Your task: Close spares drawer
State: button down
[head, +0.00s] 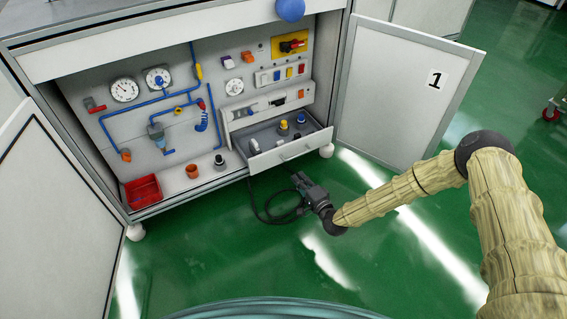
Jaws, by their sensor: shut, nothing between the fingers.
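The spares drawer (308,142) is pulled out at the lower right of the open cabinet. Its light front panel with a handle faces me, and several small parts, yellow, blue and grey, stand inside its dark tray. My gripper (297,178) is shut and empty. In the picture it is just below the drawer front, over the green floor. I cannot tell whether its fingertips touch the drawer front; a gap shows between them in the picture.
The cabinet's right door (400,95), marked 1, stands open beside the drawer. The left door (45,220) is also open. A red bin (143,191) and an orange pot (192,171) stand on the cabinet floor. A dark cable hangs near my gripper. The green floor in front is clear.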

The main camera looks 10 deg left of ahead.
jog(key=w, duration=0.2)
jog(key=b, duration=0.6)
send_near(280, 149)
jog(key=shift+t, duration=0.4)
jog(key=x, duration=0.5)
jog(key=shift+w+a+f, duration=0.1)
jog(key=shift+a+f, duration=0.15)
jog(key=shift+f, duration=0.1)
jog(key=shift+x, duration=0.8)
jog(key=shift+r, duration=0.15)
